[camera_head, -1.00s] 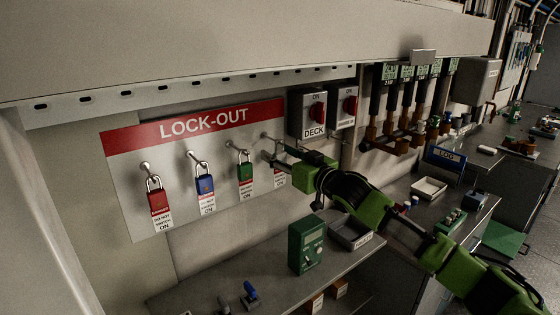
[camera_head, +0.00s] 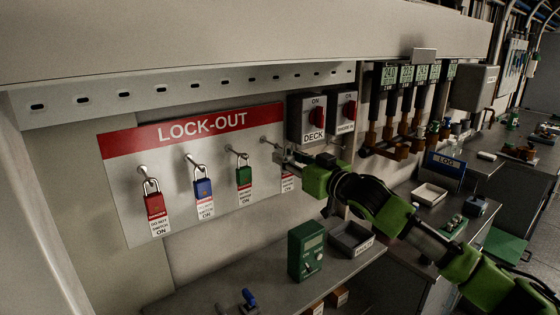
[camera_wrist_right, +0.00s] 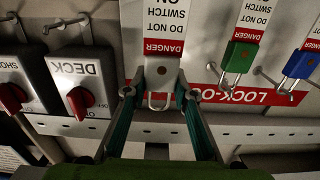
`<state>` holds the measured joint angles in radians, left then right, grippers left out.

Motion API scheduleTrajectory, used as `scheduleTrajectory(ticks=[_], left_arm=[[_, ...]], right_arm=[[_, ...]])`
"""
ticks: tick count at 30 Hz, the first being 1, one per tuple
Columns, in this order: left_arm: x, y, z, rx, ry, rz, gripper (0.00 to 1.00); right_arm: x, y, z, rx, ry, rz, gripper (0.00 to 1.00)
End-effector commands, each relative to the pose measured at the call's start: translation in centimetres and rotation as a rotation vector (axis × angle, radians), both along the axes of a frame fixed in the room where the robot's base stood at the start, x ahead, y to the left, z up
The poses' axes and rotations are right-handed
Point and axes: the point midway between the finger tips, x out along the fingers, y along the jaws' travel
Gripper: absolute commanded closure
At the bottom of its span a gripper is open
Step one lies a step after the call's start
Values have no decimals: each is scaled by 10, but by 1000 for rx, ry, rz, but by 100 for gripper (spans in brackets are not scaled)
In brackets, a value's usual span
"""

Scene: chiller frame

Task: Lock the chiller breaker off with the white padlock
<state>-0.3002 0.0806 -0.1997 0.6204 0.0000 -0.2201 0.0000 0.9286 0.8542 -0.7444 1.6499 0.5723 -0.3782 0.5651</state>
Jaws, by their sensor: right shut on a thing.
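My right gripper (camera_head: 283,157) is at the right end of the lock-out board, just off the rightmost peg (camera_head: 266,139). In the right wrist view its fingers (camera_wrist_right: 159,92) are shut on the white padlock (camera_wrist_right: 161,74), its shackle pointing down the picture. A danger tag (camera_wrist_right: 166,30) hangs with the padlock, and its lower part shows in the head view (camera_head: 288,183). The DECK breaker (camera_head: 310,118) and a second breaker (camera_head: 344,110) have red knobs. I cannot read a chiller label on either. My left gripper is out of view.
Red (camera_head: 155,206), blue (camera_head: 204,188) and green (camera_head: 244,176) padlocks hang with tags on the lock-out board (camera_head: 122,178). Below are a green meter box (camera_head: 305,250) and a dark tray (camera_head: 351,240) on the bench. Gauges with brown fittings stand right of the breakers.

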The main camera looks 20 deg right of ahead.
Motion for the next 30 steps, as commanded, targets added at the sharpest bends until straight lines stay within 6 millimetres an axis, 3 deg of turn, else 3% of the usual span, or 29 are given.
scheduleTrajectory(ticks=[9, 15, 21, 30], left_arm=[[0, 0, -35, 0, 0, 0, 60], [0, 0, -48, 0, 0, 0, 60], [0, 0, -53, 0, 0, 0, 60], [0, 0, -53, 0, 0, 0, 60]], right_arm=[[-82, -31, -6, -8, 0, -2, 100], [-116, -43, -4, -6, 1, -2, 100], [-130, -48, -1, -3, 0, -1, 100], [-133, -48, 1, -1, -1, 0, 100]])
